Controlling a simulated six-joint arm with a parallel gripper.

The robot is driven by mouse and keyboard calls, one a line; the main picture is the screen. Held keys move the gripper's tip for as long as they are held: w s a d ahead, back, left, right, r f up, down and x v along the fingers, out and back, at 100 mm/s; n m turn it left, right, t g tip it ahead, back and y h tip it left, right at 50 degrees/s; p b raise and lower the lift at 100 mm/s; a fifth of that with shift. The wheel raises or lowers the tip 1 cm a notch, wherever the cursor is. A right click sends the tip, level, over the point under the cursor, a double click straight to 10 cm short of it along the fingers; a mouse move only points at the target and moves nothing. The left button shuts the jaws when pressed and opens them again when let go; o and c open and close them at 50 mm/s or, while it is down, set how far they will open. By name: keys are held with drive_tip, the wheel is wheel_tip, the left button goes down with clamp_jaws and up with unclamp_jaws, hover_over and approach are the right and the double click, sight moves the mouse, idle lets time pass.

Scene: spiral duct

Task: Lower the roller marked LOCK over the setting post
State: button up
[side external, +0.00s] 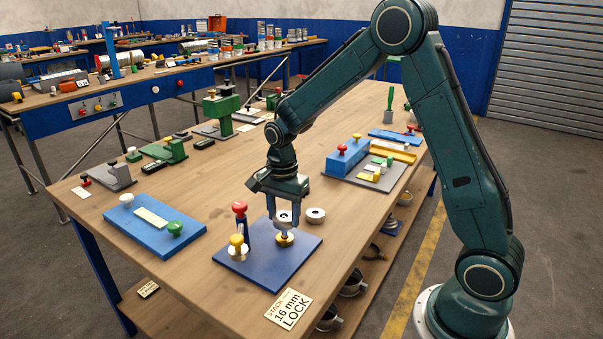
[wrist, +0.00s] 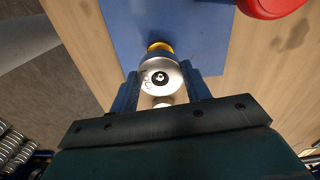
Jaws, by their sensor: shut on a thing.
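My gripper (side external: 285,219) points down over the blue plate (side external: 292,262) on the bench. It is shut on a silver roller (wrist: 161,77), which sits between the two fingers in the wrist view. A bright spot shows in the roller's dark bore. The setting post is largely hidden, and I cannot tell whether the roller is around it.
A red-knobbed post (side external: 240,209) and a yellow-knobbed post (side external: 236,241) stand left on the plate. A white roller (side external: 315,214) lies behind, right of my gripper. A card (side external: 289,309) reading "STACK 16 mm LOCK" lies at the front edge. A blue fixture (side external: 155,225) is farther left.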

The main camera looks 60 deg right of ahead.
drive_tip(key=o, duration=1.8)
drive_tip(key=shift+r, duration=0.1)
drive_tip(key=shift+r, duration=3.95)
drive_tip(key=s+a+r+n+t, duration=0.3)
drive_tip(key=s+r+n, duration=0.5)
drive_tip(key=s+r, duration=0.3)
drive_tip(key=s+a+n+t, duration=0.2)
drive_tip(key=s+n, duration=0.7)
drive_tip(key=s, duration=0.4)
drive_tip(key=shift+f+t, duration=0.3)
drive_tip(key=shift+f, duration=0.15)
